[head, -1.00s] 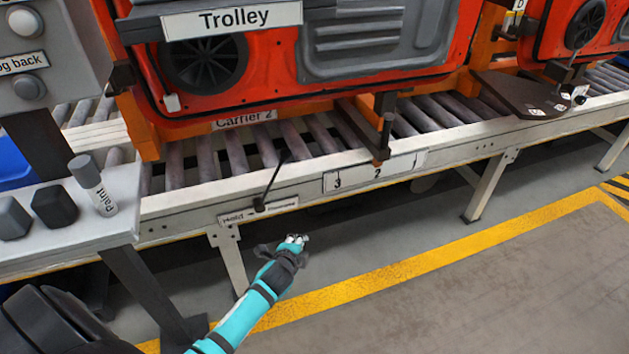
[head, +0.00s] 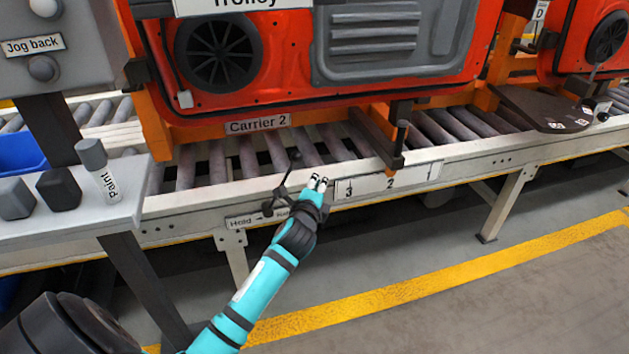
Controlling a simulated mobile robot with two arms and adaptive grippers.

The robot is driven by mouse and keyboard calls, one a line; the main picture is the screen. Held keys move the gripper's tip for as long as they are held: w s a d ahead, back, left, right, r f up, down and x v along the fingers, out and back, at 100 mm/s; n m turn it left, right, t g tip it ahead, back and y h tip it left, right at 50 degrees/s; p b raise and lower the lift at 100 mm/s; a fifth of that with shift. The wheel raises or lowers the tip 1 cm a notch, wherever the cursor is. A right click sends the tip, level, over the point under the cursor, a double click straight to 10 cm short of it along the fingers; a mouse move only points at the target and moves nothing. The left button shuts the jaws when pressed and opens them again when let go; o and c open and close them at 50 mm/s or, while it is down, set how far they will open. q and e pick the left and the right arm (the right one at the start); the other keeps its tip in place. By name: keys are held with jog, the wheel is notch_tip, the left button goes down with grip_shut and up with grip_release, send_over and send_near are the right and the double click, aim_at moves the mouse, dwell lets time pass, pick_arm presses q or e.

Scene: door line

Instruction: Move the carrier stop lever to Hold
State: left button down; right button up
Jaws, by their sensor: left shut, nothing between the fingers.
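The carrier stop lever (head: 282,184) is a thin dark rod with a small knob on top. It rises from a pivot on the conveyor's front rail and leans to the right. Its label plate (head: 243,221) below reads Hold at the left end; the right end is partly hidden by my arm. My left gripper (head: 318,184) is shut and empty, just right of the lever's shaft. I cannot tell whether it touches the lever. My right gripper is not in view.
A red door on Carrier 2 (head: 257,124) hangs over the rollers. A scale plate (head: 388,181) marked 3, 2, 1 is on the rail to the right.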

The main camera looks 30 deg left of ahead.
pick_arm(q)
jog(key=w+a, duration=0.5)
jog(key=shift+a+b, duration=0.4)
jog(key=shift+b, duration=0.05)
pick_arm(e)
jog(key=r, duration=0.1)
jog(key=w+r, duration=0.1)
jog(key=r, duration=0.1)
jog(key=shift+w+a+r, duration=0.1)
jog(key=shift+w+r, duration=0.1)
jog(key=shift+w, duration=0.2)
